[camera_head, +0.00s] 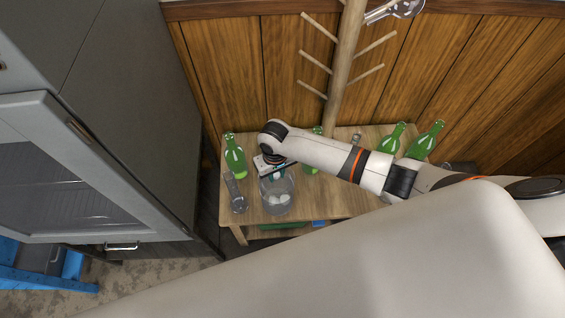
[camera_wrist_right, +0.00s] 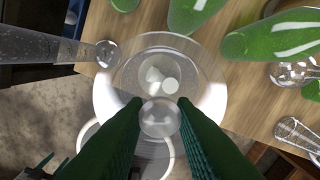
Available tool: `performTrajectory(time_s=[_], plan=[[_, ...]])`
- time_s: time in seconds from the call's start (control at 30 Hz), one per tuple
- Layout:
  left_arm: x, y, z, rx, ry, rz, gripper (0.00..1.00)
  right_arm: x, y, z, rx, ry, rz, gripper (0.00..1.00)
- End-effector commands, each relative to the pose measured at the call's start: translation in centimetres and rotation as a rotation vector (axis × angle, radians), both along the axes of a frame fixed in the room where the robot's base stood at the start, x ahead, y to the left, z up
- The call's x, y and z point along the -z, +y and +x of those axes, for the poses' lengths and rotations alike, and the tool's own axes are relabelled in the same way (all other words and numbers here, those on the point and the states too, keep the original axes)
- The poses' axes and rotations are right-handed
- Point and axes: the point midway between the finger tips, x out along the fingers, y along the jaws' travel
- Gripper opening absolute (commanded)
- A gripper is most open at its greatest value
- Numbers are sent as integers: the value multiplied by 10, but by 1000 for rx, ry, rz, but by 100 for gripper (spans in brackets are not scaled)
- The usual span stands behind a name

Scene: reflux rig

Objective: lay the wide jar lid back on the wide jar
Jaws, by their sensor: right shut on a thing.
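The wide jar (camera_head: 277,208) is a clear glass vessel near the front left of the wooden table, with white lumps inside. It also shows below my gripper in the right wrist view (camera_wrist_right: 205,85). My right gripper (camera_head: 277,174) is over the jar. In the right wrist view its green fingers are shut on the clear round knob (camera_wrist_right: 160,118) of the wide jar lid. The lid's clear disc is hard to tell from the jar's glass, so I cannot tell whether it touches the rim. My left gripper is out of view.
A tall clear cylinder (camera_head: 237,193) stands close left of the jar. Green bottles stand behind left (camera_head: 235,156), behind right (camera_head: 313,158) and at the table's right (camera_head: 391,139). A wooden peg stand (camera_head: 345,60) rises behind. Bare table (camera_head: 330,205) lies right of the jar.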

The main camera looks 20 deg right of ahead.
Motion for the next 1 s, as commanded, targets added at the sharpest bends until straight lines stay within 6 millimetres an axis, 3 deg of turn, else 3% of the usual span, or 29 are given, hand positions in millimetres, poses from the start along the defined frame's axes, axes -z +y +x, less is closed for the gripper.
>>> performTrajectory(time_s=[0.27, 0.53, 1.0], plan=[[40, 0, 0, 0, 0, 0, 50, 31, 0, 0, 0, 0, 0, 1], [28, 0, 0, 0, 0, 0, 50, 26, 0, 0, 0, 2, 0, 1], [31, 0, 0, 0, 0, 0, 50, 37, -1, 0, 2, 2, 0, 1]])
